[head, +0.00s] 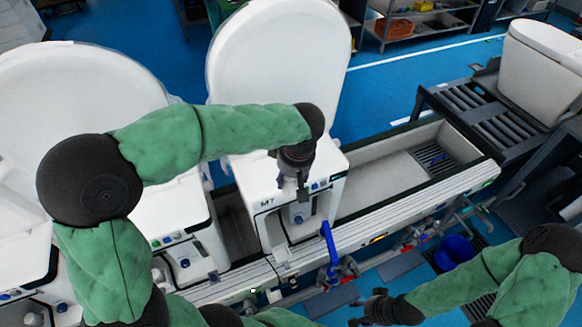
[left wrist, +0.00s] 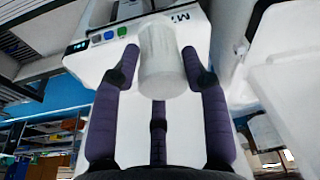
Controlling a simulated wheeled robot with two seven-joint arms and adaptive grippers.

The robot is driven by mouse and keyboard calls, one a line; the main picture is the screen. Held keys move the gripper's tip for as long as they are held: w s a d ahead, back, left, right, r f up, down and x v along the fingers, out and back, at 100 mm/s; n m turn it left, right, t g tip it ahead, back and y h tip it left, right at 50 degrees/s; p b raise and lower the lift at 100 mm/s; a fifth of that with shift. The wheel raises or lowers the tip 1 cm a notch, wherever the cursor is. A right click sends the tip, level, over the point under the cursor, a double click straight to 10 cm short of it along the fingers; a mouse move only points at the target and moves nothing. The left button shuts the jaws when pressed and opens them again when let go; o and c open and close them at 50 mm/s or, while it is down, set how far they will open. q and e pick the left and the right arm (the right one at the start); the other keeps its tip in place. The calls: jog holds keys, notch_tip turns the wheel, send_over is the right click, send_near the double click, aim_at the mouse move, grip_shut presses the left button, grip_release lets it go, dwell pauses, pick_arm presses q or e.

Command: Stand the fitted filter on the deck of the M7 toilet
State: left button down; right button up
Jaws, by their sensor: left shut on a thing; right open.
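The M7 toilet (head: 262,203) stands on the line with its white lid raised, and the M7 mark is on its deck. My left gripper (head: 303,193) is over the front of this deck, pointing down. In the left wrist view its dark fingers (left wrist: 163,70) are shut on a white cylindrical filter (left wrist: 162,62), held near the fingertips. The deck with the M7 mark and buttons (left wrist: 100,45) shows behind the filter. I cannot tell whether the filter touches it. My right gripper (head: 370,308) is open and empty, low at the front right, away from the toilet.
Another toilet (head: 165,215) with a raised lid stands close on the left. The trough (head: 385,180) right of the M7 toilet is clear. A blue-handled valve (head: 330,243) stands at the front, and a blue bucket (head: 455,252) is on the lower right.

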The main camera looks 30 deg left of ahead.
pick_arm(q)
jog(key=shift+r, duration=0.65)
jog(key=shift+w+a+f+p, duration=0.1)
jog(key=shift+w+a+p, duration=0.1)
jog(key=shift+w+p, duration=0.1)
jog(key=w+a+f, duration=0.1)
jog(key=w+f, duration=0.3)
jog(key=w+a+f+p, duration=0.1)
jog(key=w+a+f, duration=0.1)
jog(key=w+f, duration=0.2)
jog(key=w+a+f, duration=0.2)
jog(key=w+f, duration=0.1)
jog(key=f, duration=0.1)
jog(key=shift+w+a+f, duration=0.25)
jog(key=shift+w+f, duration=0.1)
jog(key=shift+w, duration=0.05)
